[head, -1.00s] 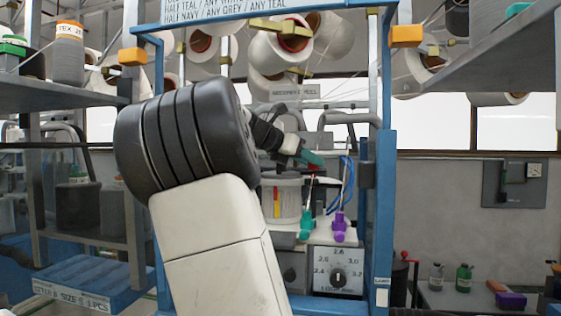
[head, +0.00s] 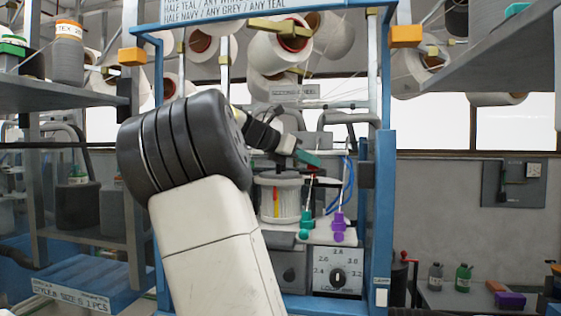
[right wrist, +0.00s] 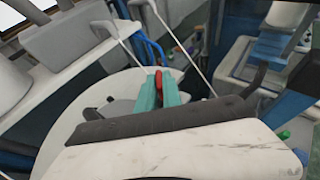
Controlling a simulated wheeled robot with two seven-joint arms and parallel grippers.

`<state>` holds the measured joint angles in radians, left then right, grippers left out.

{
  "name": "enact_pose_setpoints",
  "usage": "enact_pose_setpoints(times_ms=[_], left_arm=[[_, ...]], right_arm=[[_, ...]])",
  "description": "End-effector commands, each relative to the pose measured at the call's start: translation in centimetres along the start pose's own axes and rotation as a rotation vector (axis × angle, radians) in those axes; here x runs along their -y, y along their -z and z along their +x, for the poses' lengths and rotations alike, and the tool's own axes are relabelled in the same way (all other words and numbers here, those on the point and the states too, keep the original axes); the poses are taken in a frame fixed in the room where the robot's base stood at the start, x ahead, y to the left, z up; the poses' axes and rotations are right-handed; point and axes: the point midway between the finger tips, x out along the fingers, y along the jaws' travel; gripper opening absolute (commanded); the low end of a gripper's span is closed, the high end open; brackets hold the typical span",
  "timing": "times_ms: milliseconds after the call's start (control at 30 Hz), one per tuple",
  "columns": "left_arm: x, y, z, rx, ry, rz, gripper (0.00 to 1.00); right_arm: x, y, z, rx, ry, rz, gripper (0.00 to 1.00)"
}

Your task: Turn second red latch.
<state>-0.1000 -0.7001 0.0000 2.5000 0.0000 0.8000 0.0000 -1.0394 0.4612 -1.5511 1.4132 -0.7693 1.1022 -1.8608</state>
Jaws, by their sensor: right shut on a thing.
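My right gripper (head: 307,158) reaches into the blue-framed knitting machine from the left, above a white drum (head: 280,198). In the right wrist view, its two teal fingertips (right wrist: 158,92) are shut on a small red latch (right wrist: 158,78), which shows between them. The latch is mostly hidden by the fingers, and I cannot tell its angle. No other red latch shows clearly. My left gripper is not in view.
Blue frame posts (head: 384,210) stand close on the right. Yarn cones (head: 280,50) fill the rack above.

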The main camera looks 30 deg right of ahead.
Motion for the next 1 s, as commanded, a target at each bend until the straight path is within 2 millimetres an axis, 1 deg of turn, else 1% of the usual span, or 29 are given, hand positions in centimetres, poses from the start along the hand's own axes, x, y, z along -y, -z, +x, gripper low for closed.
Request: enact_pose_setpoints(times_ms=[300,533,800,1000], left_arm=[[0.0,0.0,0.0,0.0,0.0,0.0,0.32],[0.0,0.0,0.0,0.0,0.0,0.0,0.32],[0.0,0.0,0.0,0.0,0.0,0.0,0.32],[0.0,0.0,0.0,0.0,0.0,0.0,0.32]], right_arm=[[-0.38,-0.12,0.16,0.004,0.195,0.082,0.0],[-0.54,-0.12,0.18,0.004,0.313,0.13,0.0],[-0.62,-0.11,0.13,0.002,0.378,0.158,0.0],[-0.65,-0.11,0.07,0.002,0.385,0.161,0.0]])
